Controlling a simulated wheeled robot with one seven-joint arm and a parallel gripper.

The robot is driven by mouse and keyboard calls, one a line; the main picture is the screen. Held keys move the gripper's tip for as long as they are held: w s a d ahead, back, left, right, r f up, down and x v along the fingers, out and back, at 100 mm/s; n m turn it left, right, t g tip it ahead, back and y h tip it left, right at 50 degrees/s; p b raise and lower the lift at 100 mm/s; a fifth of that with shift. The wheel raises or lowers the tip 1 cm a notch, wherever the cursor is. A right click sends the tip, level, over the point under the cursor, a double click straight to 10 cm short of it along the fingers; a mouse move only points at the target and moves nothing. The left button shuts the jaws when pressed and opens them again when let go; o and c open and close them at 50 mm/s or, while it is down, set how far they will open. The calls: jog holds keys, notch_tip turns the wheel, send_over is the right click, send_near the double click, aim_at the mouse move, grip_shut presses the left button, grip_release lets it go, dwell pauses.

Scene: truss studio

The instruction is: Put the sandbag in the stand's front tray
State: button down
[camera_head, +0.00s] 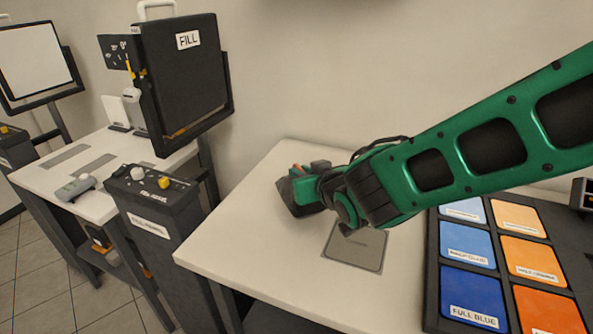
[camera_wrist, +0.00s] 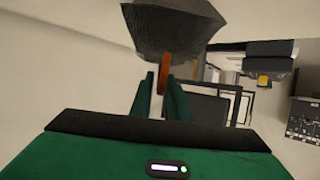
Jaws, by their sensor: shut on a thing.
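The sandbag is a dark grey faceted bag (camera_head: 294,194) with an orange strap. It shows in the head view at the end of my arm, over the left part of the white table. In the wrist view the sandbag (camera_wrist: 172,30) is beyond my green fingers, with its strap (camera_wrist: 164,76) between them. My gripper (camera_head: 312,188) is shut on the strap; its fingers also show in the wrist view (camera_wrist: 160,84). I cannot tell how high the bag is above the table. A stand with a black FILL panel (camera_head: 180,95) is at the left. I cannot make out its front tray.
The white table (camera_head: 235,255) has a grey square pad (camera_head: 356,247) and a black rack of blue and orange cards (camera_head: 467,248). A dark labelled box (camera_head: 150,210) with knobs and a second white table (camera_head: 60,180) stand left, across a gap. The wall is behind.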

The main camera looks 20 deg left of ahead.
jog(key=shift+f, duration=1.6)
jog(key=shift+f, duration=0.1)
jog(key=c, duration=1.7)
grip_release()
jog(key=shift+f, duration=0.15)
jog(key=v, duration=1.2)
jog(key=shift+r, duration=0.2)
